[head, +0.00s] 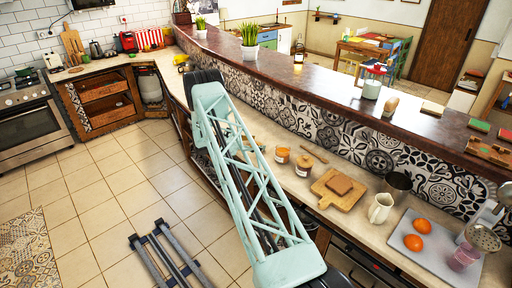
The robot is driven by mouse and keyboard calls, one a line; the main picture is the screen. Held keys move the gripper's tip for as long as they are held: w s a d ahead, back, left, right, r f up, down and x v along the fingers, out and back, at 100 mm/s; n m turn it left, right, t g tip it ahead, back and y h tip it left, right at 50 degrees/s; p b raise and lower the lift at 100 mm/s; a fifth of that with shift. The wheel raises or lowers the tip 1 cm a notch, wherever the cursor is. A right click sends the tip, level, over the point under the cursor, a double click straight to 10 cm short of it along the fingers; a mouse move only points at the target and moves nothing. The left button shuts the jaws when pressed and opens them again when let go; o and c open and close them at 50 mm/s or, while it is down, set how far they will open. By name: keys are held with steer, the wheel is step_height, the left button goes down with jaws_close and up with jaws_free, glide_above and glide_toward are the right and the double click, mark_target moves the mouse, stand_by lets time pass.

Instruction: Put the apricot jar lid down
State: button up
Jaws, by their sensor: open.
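Two small glass jars stand on the lower counter, just right of my arm. The left jar (282,155) has orange contents. The right jar (304,165) is brownish with a pale tan top. I cannot tell which is the apricot jar, and I cannot make out a loose lid. My mint lattice arm crosses the middle of the view and hides part of the counter. My gripper does not show, so what it holds cannot be seen.
Right of the jars are a wooden board (330,194) with a brown block, a cream jug (380,208), a dark metal pot (397,184) and a grey tray (408,246) with two oranges. The raised bar ledge (330,90) runs along the back.

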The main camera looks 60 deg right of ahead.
steer(key=shift+c, duration=0.5)
steer(key=c, duration=0.7)
steer(key=shift+c, duration=0.6)
steer(key=shift+r, duration=0.8)
jaws_close()
steer(key=shift+r+b, duration=0.3)
steer(key=shift+r, duration=0.65)
steer(key=s+a+r+b, duration=0.1)
steer(key=s+a, duration=0.2)
steer(key=a, duration=1.2)
steer(key=shift+s+a+r, duration=0.2)
steer(key=shift+a+r, duration=0.05)
steer(key=shift+a, duration=0.1)
